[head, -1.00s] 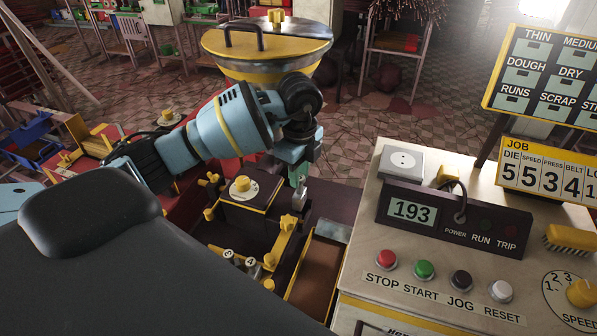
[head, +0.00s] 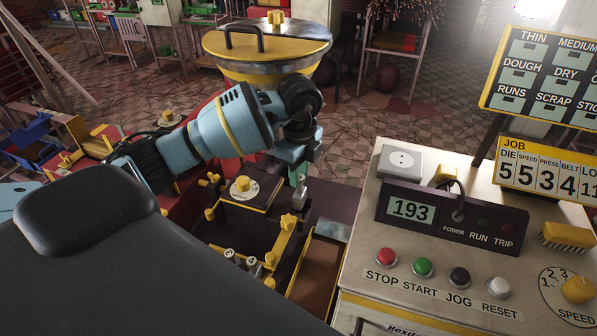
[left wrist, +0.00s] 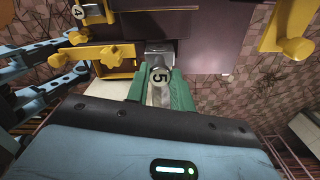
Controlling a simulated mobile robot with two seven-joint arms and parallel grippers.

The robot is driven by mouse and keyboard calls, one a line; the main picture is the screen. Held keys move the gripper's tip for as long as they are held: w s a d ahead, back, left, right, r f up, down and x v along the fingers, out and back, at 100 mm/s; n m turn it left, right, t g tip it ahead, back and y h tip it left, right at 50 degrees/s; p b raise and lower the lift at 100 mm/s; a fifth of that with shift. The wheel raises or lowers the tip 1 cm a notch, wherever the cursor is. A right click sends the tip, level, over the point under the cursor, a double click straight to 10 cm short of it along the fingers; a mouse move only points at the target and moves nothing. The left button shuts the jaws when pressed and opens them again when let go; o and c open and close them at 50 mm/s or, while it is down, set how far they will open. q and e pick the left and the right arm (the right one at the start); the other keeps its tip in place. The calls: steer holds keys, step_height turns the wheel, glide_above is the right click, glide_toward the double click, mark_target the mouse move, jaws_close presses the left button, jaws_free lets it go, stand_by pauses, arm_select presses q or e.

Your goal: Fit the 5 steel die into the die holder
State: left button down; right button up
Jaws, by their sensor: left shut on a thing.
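My left gripper (head: 298,176) has green fingertips and points down beside the yellow and dark extruder parts. I cannot tell whether die and block touch. A yellow bracket with a star knob (left wrist: 115,57) stands beside it; which part is the die holder is unclear. My right gripper is out of view.
Other numbered dies (head: 250,264) stand in the rack at lower centre, and a 4 die (left wrist: 78,12) shows in the wrist view. A brown-bottomed tray (head: 318,265) and the control console (head: 440,270) are to the right. The large yellow-lidded hopper (head: 267,45) is behind my arm.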

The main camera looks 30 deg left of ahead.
mark_target(299, 191)
arm_select(q)
steer(key=shift+f, duration=2.35)
stand_by(1.6)
steer(key=c, duration=1.1)
jaws_free()
steer(key=shift+f, duration=0.1)
step_height(299, 191, up, 8)
steer(key=shift+f, duration=0.1)
